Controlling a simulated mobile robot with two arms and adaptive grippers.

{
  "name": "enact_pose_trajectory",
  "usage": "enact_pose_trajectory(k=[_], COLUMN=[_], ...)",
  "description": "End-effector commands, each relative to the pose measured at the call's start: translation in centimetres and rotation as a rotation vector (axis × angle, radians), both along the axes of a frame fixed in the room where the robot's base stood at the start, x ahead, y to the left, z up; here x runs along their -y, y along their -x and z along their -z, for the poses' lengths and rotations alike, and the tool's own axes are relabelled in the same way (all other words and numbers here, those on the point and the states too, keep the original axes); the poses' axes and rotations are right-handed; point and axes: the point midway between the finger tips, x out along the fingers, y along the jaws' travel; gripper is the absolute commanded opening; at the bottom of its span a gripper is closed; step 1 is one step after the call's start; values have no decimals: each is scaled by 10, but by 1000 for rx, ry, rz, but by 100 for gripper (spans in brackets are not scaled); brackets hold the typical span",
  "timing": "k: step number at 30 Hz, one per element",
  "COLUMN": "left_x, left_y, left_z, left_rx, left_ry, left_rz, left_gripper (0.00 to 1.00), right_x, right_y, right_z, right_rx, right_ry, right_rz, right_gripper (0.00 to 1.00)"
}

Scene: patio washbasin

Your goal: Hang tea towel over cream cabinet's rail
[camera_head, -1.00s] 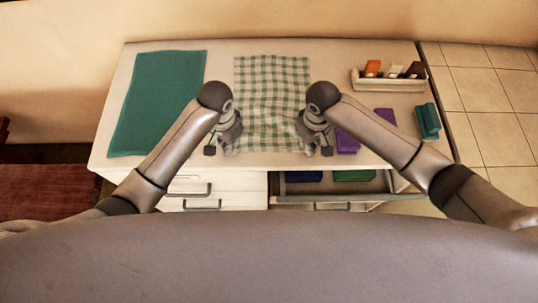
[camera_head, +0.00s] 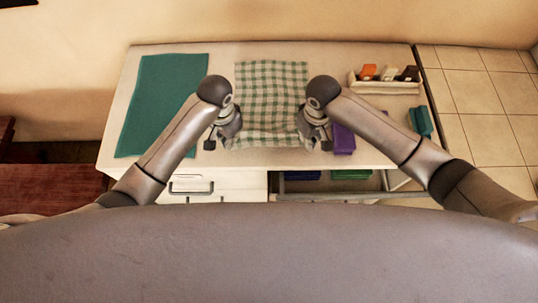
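A green-and-white checked tea towel (camera_head: 270,90) lies spread on the top of the cream cabinet (camera_head: 222,58). My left gripper (camera_head: 220,146) is at the towel's near left corner. My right gripper (camera_head: 318,145) is at its near right corner. The towel's near edge looks slightly rumpled between them. The fingers are small and partly hidden by my wrists, so I cannot tell whether they are closed on the cloth.
A teal cloth (camera_head: 165,105) lies flat on the left. Purple items (camera_head: 343,139) lie close to my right gripper. A teal item (camera_head: 420,121) and a cream tray (camera_head: 386,87) with several items are farther right. An open drawer (camera_head: 388,181) juts from the right front.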

Motion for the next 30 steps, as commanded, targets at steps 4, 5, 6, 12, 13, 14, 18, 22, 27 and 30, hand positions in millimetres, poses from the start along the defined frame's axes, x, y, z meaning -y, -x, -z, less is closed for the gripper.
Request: enact_pose_trajectory(k=[4,5,6,12,13,14,18,22,27,30], left_x=[-1,-1,-1,0,0,0,1,2,2,2], left_y=[0,-1,-1,-7,-8,-10,-16,-22,-30,-33], left_z=[-1,-3,-6,-33,-38,-45,-80,-112,-155,-170], left_rx=[0,1,3,26,32,39,64,89,122,133], left_ry=[-4,-4,-4,-7,-8,-9,-15,-21,-31,-36], left_rz=[-1,0,3,33,41,50,90,128,178,196], left_gripper=[0,0,0,0,0,0,0,0,0,0], right_x=[1,1,1,0,0,0,-1,-2,-3,-4], right_y=[0,-1,-1,-7,-9,-10,-16,-22,-29,-31], right_z=[-1,-3,-6,-33,-38,-45,-80,-112,-154,-169], right_rx=[1,1,3,25,32,38,63,88,119,127], right_ry=[3,4,4,7,8,10,16,22,31,33], right_rz=[1,-1,-3,-35,-45,-55,-99,-141,-194,-215], right_gripper=[0,0,0,0,0,0,0,0,0,0])
